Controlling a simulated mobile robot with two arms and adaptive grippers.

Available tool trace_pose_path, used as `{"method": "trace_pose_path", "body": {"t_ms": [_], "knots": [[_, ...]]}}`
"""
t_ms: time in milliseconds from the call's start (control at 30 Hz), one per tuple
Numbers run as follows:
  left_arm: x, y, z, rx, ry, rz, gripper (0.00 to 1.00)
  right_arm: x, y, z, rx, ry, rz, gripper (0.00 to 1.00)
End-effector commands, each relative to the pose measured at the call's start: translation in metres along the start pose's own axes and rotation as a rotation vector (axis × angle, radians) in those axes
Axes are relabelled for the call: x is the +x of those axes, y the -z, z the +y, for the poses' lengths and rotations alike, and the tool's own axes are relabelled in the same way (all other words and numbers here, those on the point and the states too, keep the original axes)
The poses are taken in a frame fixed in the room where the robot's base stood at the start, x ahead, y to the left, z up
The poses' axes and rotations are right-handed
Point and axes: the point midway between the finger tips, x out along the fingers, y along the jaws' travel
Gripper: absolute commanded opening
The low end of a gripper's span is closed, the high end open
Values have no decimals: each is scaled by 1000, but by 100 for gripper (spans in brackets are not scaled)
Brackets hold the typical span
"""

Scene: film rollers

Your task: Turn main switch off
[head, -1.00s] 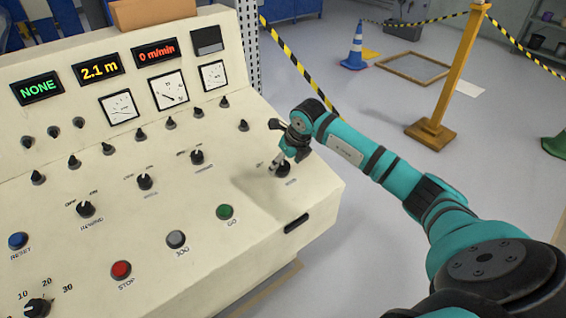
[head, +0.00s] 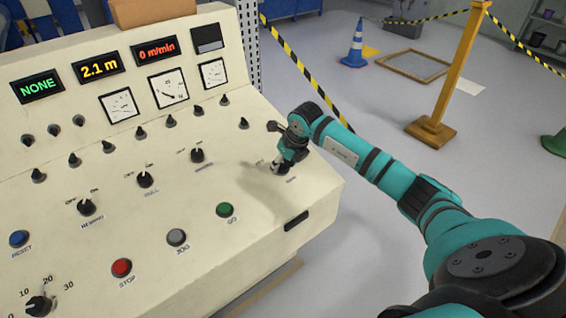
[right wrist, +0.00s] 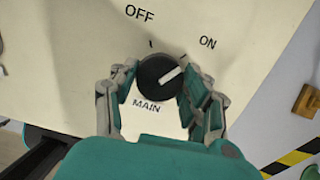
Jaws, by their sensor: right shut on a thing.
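The main switch (right wrist: 158,76) is a round black knob with a white pointer, on the sloped cream panel above the word MAIN. Its pointer is turned to the upper right, towards the ON label (right wrist: 207,43). The OFF label (right wrist: 139,12) is above the knob, slightly left. My right gripper (right wrist: 158,90) is shut on the knob, with a finger on either side of it. In the head view my right gripper (head: 278,167) is at the right end of the panel and hides most of the switch. My left gripper is out of view.
The console panel (head: 255,210) carries several other knobs, dials and lit displays to the left. Green (head: 225,210), grey (head: 178,237) and red (head: 122,267) buttons are in front. A yellow post (head: 455,75) and a blue cone (head: 355,50) stand beyond.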

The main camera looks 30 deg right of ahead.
Motion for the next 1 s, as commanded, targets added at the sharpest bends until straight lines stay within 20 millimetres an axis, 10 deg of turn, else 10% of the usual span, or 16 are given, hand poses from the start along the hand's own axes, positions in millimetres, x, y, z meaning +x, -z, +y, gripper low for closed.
{"method": "trace_pose_path", "body": {"t_ms": [1000], "knots": [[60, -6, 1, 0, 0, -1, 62, 2, 0, -2, -668, -107, -1, 16]]}}
